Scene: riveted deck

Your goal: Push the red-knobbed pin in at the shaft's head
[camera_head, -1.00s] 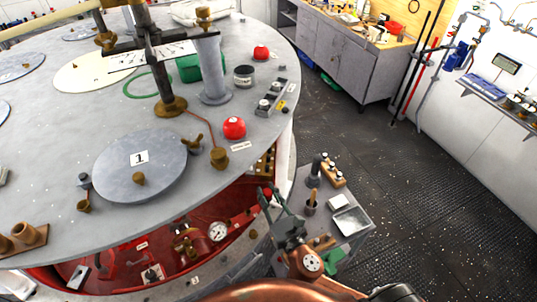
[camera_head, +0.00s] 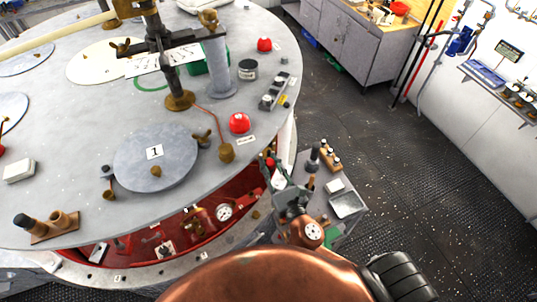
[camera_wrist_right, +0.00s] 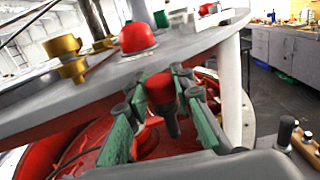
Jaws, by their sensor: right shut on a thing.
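My right gripper (camera_head: 271,168) is below the near right edge of the round grey table, beside the red-lined opening. In the right wrist view, its green-padded fingers (camera_wrist_right: 163,92) are shut on the red-knobbed pin (camera_wrist_right: 161,88). The pin has a red knob above a dark shank and stands roughly upright, clear of the tabletop. The dark upright shaft (camera_head: 166,55) rises from a brass foot on the table, with brass fittings and a crossbar near its top. Which part is the pin's seat, I cannot tell. My left gripper is not in view.
A grey disc marked 1 (camera_head: 154,172), a red dome (camera_head: 239,123) and a brass fitting (camera_head: 226,153) lie on the tabletop near the gripper. A grey column (camera_head: 217,65) stands beside the shaft. A small side table (camera_head: 345,232) with a tray (camera_head: 348,204) is at the right.

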